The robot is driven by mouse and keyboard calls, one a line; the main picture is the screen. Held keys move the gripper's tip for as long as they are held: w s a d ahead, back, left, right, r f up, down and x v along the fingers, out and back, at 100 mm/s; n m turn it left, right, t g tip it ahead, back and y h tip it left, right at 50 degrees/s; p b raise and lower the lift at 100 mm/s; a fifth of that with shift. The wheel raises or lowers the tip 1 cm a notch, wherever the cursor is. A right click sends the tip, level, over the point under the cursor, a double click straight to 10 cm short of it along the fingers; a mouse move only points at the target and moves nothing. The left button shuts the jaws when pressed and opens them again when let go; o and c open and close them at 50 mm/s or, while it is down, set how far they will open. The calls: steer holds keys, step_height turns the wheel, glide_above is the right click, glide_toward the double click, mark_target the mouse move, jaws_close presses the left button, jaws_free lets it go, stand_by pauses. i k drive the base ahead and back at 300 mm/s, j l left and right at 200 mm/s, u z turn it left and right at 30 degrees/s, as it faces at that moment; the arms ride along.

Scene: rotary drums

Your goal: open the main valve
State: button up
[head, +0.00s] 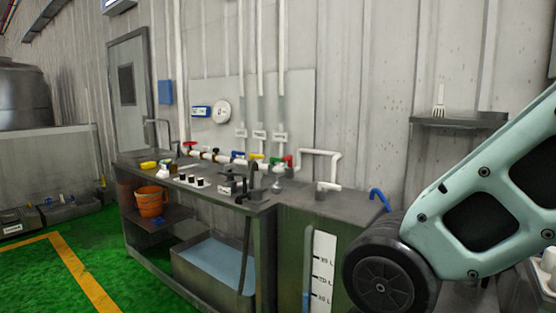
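A white pipe with several coloured valves runs along the back of the metal bench (240,203). A red round handle (189,144) sits at the pipe's left end. To the right are a blue handle (238,155), a yellow handle (257,157), a green handle (276,160) and a red part (288,161). I cannot read which one is labelled the main valve, nor tell whether any is open. My arm's pale green link fills the right side, ending in a dark round joint low down. My gripper is outside the picture.
A tank with litre marks (321,270) adjoins the bench's right end, with a blue hook (379,199) above. An orange bucket (151,201) and a water basin (212,266) are under the bench. A wall shelf (458,121) is at right. Green floor (60,280) at left is clear.

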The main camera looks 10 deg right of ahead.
mark_target(186, 144)
steer(key=i+j+u, duration=0.45)
steer(key=i, duration=0.2)
steer(key=i+j+u, duration=0.35)
steer(key=i, duration=0.55)
steer(key=i+u, duration=0.3)
steer(key=i, duration=0.65)
steer(key=i+z, duration=0.1)
steer(key=i, duration=0.5)
steer(key=i+j+z, duration=0.1)
steer(key=i, duration=0.45)
steer(key=i+j+z, duration=0.1)
steer(key=i, duration=0.5)
steer(key=i+j+z, duration=0.2)
steer(key=i+z, duration=0.2)
steer(key=i+j+z, duration=0.3)
steer(key=z, duration=0.15)
steer(key=i+j+z, duration=0.4)
steer(key=i+j, duration=0.05)
